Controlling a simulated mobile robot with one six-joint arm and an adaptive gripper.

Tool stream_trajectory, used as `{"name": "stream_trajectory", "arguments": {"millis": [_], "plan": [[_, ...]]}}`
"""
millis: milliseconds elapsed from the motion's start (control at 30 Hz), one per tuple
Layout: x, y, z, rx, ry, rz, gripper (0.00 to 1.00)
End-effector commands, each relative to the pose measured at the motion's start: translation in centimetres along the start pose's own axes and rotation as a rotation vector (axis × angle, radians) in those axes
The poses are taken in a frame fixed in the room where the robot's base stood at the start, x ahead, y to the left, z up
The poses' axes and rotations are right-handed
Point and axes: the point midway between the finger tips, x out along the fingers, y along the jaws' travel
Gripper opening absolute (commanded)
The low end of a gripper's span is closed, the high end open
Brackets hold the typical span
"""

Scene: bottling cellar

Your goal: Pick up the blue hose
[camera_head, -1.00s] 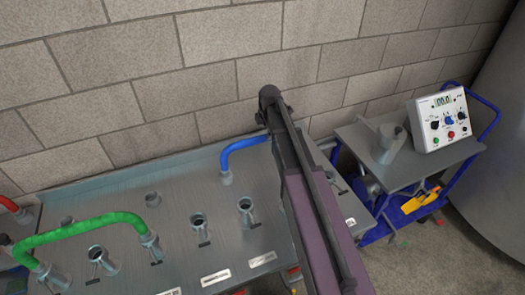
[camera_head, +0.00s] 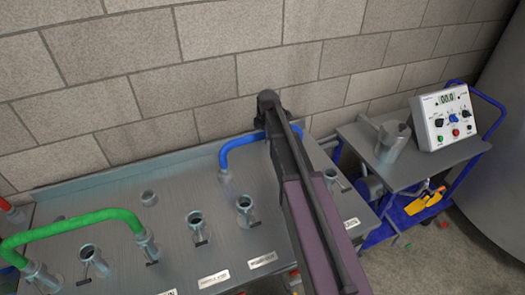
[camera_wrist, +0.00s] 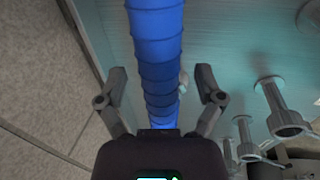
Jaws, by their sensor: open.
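The blue hose (camera_head: 240,143) arches over the back of the metal bench, its left end at a port; its right part is hidden behind my arm in the head view. In the wrist view the ribbed blue hose (camera_wrist: 157,60) runs from the top edge down to my gripper. My gripper (camera_wrist: 160,82) is open, with one finger on each side of the hose and a gap on both sides. The gripper's fingers are hidden in the head view.
A green hose (camera_head: 75,224) bridges ports on the bench (camera_head: 110,188), and a red hose end shows at the far left. Several open ports stand along the front. A cart (camera_head: 400,172) with a white control box (camera_head: 445,117) stands at the right. A block wall is close behind.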

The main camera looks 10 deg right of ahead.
Motion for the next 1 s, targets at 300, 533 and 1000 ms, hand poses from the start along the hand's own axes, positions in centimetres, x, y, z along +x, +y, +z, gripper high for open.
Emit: {"name": "stream_trajectory", "arguments": {"millis": [300,533,1000], "plan": [[0.42,0.01,0.01,0.000,0.000,0.000,0.86],[0.42,0.00,0.03,0.000,0.000,0.000,0.86],[0.42,-0.01,0.04,0.000,0.000,0.000,0.00]]}}
